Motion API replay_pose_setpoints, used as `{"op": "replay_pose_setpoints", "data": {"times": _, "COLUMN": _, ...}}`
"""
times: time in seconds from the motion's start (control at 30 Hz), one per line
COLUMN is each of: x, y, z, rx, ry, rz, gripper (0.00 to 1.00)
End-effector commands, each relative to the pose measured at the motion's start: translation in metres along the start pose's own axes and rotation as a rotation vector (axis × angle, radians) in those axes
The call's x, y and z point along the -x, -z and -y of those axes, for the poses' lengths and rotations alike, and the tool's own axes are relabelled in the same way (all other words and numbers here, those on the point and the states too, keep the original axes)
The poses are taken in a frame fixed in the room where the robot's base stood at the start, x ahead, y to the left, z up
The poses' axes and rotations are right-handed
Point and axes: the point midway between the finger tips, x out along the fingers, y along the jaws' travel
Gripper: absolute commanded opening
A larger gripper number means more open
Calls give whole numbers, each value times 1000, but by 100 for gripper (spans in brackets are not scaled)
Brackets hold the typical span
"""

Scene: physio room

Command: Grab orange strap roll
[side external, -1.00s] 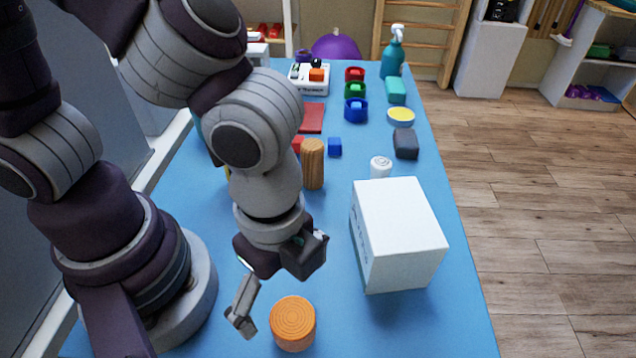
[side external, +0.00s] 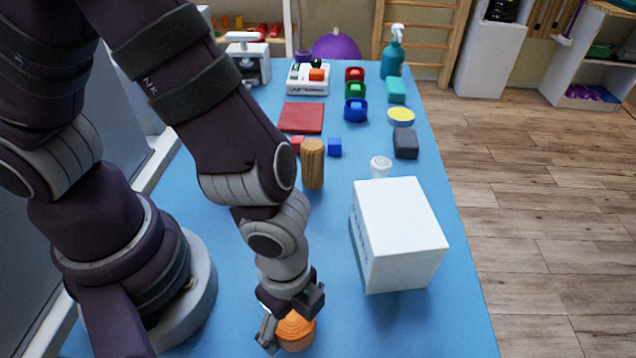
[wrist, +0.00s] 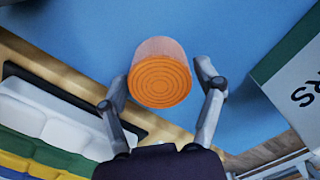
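The orange strap roll (side external: 297,331) stands on the blue table near its front edge in the side external view, partly covered by my gripper. In the wrist view the roll (wrist: 160,80) shows its ringed top, between and slightly beyond my fingertips. My gripper (wrist: 163,83) is open, with one finger on each side of the roll and a gap visible at the right finger. The left finger is close to the roll; I cannot tell whether it touches. In the side external view my gripper (side external: 290,326) is low over the roll.
A white box (side external: 400,235) stands to the right of the roll. A wooden cylinder (side external: 313,164), a white knobbed piece (side external: 381,167) and a dark block (side external: 405,143) are farther back. Blue table (side external: 345,325) is clear between the roll and the box's front.

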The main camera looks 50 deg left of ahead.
Motion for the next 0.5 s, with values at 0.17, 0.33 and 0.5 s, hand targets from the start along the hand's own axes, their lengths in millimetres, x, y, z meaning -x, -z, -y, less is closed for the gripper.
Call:
{"op": "replay_pose_setpoints", "data": {"times": 0.17, "x": 0, "y": 0, "z": 0, "rx": 0, "ry": 0, "rz": 0, "gripper": 40}}
{"op": "replay_pose_setpoints", "data": {"times": 0.33, "x": 0, "y": 0, "z": 0, "rx": 0, "ry": 0, "rz": 0, "gripper": 21}}
{"op": "replay_pose_setpoints", "data": {"times": 0.5, "x": 0, "y": 0, "z": 0, "rx": 0, "ry": 0, "rz": 0, "gripper": 21}}
